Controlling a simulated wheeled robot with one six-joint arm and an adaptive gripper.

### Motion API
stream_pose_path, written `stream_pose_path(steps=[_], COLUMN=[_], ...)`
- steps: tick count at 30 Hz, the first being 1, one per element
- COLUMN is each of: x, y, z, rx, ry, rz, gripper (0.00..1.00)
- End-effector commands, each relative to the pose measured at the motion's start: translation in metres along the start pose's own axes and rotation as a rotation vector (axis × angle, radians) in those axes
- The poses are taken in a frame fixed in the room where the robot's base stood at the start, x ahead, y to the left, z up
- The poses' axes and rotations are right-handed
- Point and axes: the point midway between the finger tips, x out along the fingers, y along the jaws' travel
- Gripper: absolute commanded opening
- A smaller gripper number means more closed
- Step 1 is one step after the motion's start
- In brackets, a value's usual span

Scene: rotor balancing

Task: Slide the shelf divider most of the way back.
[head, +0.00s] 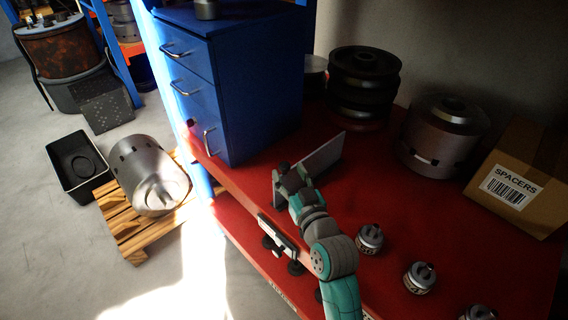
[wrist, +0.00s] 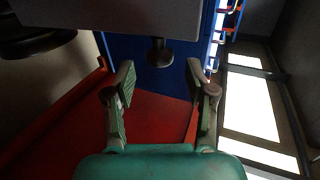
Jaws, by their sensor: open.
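The shelf divider, a flat grey plate (head: 320,158), stands on the red shelf beside the blue cabinet. In the wrist view its grey panel (wrist: 120,16) fills the upper left, with a dark round knob (wrist: 159,55) on its near side. My gripper (head: 284,180) is at the divider's near end and covers part of it in the head view. In the wrist view my gripper (wrist: 160,68) is open, with the knob just ahead between the two fingertips. Nothing is between the fingers, and I see no contact with the knob.
The blue drawer cabinet (head: 262,100) stands left of the divider. Dark stacked rotors (head: 363,88), a grey rotor (head: 438,140) and a SPACERS box (head: 515,190) stand behind and right. Small metal parts (head: 369,240) sit near the front edge. Red shelf (head: 395,190) lies bare right of the divider.

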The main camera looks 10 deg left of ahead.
Motion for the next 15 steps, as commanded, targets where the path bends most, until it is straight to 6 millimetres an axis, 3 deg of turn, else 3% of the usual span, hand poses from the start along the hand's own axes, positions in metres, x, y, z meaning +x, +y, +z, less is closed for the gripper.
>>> stream_pose_path(steps=[6,15], x=[0.030,0.041], y=[0.000,0.000], z=[-0.001,0.000], rx=[-0.001,-0.001], ry=[0.001,0.000], rz=[0.001,0.001], gripper=[0.55,0.55])
